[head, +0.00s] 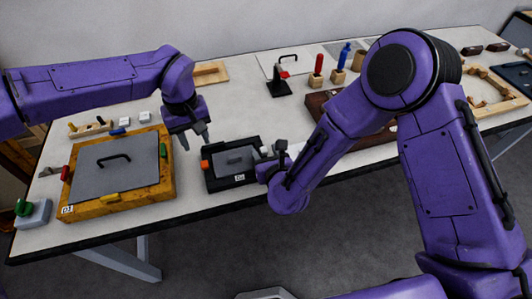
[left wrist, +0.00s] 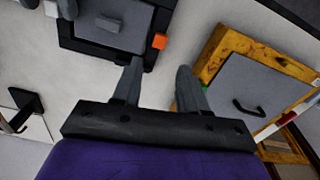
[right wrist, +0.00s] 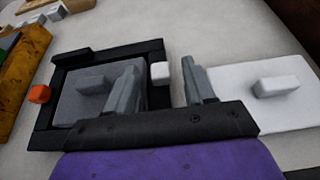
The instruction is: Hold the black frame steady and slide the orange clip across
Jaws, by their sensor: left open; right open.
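The black frame (head: 222,180) lies on the table between my two grippers, with a grey panel (head: 236,160) inside it. The orange clip (head: 205,165) sits on the frame's left edge in the head view. It also shows in the left wrist view (left wrist: 160,41) and in the right wrist view (right wrist: 39,94). My left gripper (head: 194,143) is open and empty, above the table to the left of the frame. My right gripper (head: 272,152) is open over the frame's right side. A white clip (right wrist: 161,72) on that side shows between its fingers in the right wrist view.
A wooden frame (head: 168,185) with a grey panel and several coloured clips lies to the left. A black toggle clamp (head: 281,85) stands behind. A white plate with a block (right wrist: 240,100) lies just right of the black frame.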

